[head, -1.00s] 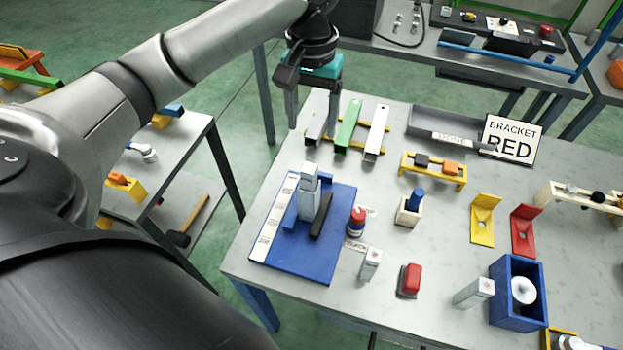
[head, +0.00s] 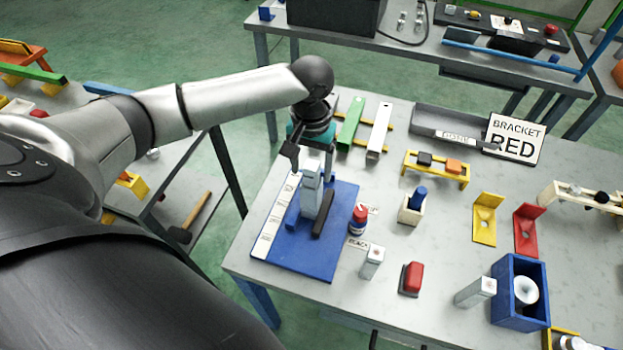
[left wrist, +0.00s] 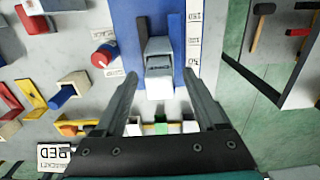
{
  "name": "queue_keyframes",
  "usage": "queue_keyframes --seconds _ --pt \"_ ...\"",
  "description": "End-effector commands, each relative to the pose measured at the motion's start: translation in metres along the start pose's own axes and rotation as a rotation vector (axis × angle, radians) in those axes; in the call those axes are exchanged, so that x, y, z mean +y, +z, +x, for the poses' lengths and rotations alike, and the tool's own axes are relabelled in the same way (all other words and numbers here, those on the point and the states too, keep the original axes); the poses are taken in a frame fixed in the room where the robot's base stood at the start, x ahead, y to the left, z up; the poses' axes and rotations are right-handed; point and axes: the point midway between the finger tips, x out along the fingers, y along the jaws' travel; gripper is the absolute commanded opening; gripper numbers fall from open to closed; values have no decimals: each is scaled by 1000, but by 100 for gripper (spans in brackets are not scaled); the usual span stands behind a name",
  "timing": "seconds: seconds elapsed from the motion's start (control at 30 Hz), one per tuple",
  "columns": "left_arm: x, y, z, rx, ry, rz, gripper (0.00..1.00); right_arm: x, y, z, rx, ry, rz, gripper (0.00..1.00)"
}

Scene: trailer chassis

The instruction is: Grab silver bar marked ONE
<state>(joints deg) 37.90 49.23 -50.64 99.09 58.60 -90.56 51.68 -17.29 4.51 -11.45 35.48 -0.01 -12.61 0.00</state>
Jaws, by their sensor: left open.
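My left gripper (head: 312,162) is open, pointing down just behind the upright silver block (head: 311,195) on the blue board (head: 297,263). In the left wrist view, the block (left wrist: 158,64) shows between and just beyond the open fingers (left wrist: 160,78), its pale end towards me; I cannot tell whether they touch. Two long bars, green (head: 349,124) and silver (head: 379,131), lie on a yellow rack behind; another bar there is hidden by my arm in the head view. Two short silver bars (head: 372,262) (head: 475,292) stand at the front. No ONE marking is legible. My right gripper is out of view.
A dark bar (head: 323,215) lies beside the block. A red-capped bottle (head: 359,218) stands right of the board. A red block (head: 412,278), a blue box (head: 519,292) and yellow (head: 484,220) and red (head: 526,231) brackets are further right. Bare table lies between them.

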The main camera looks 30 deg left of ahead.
Motion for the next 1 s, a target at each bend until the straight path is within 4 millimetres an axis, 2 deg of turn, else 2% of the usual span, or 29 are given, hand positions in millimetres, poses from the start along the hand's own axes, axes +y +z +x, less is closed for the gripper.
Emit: queue_keyframes --seconds 0.2,0.83,1.0 --pt "0 0 1 0 0 1 72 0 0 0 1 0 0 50" --pt "0 0 0 0 0 0 2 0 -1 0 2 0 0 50" --pt "0 0 0 1 0 0 0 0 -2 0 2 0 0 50"
